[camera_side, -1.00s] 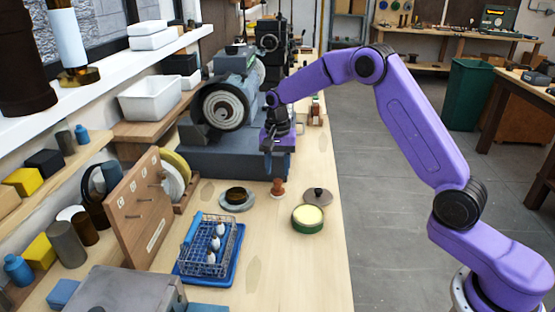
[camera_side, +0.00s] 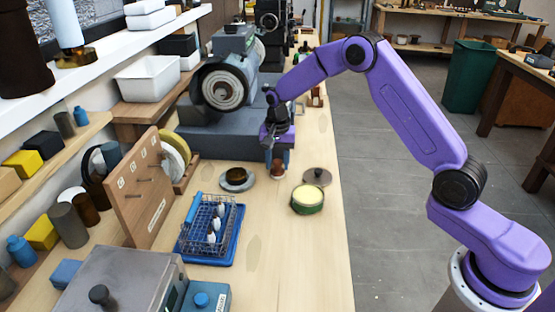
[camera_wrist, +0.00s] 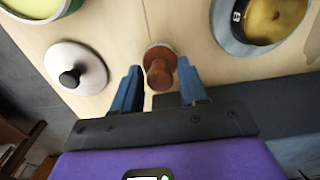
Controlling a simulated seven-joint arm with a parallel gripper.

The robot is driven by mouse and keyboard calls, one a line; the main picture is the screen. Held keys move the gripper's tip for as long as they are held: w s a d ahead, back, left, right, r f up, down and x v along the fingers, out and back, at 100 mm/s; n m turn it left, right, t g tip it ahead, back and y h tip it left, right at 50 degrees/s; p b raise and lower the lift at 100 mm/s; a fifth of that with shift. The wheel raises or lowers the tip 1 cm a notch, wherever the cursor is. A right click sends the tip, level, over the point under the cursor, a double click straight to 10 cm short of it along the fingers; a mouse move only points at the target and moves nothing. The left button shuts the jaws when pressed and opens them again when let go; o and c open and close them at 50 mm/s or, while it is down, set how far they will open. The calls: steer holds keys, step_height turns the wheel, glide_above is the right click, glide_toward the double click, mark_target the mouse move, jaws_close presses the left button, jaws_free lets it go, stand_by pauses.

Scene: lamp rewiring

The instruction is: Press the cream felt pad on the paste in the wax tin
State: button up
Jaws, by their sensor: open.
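The felt pad's brown wooden handle (camera_side: 277,165) stands upright on the bench, directly below my gripper (camera_side: 275,143). In the wrist view the handle (camera_wrist: 160,70) is between my two blue fingertips (camera_wrist: 159,75), with a gap on each side. My gripper is open and holds nothing. A pale rim shows around the handle's foot; most of the pad's underside is hidden. The green wax tin (camera_side: 308,208) is open, with a smooth cream paste surface (camera_side: 307,195). It stands right of the pad and nearer the side camera, and is cut off in the wrist view (camera_wrist: 70,8).
The tin's round lid (camera_side: 316,177) with a dark knob lies behind the tin. A grey dish with a dark amber centre (camera_side: 237,181) is left of the pad. A blue tray with a wire basket (camera_side: 211,228) is front left. A grey grinding machine (camera_side: 225,85) stands behind the gripper.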

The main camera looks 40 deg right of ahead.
steer(key=c, duration=0.7)
steer(key=shift+r, duration=2.5)
steer(key=shift+s+a+r, duration=0.1)
steer(key=shift+s, duration=0.05)
steer(key=s+a+r, duration=0.1)
steer(key=s+r, duration=0.1)
steer(key=s, duration=0.5)
steer(key=s+a+r, duration=0.1)
steer(key=s+r, duration=0.1)
steer(key=s, duration=0.5)
steer(key=shift+s+d+f, duration=0.1)
steer(key=shift+f, duration=1.15)
steer(key=shift+d+f, duration=0.1)
steer(key=shift+f, duration=1.1)
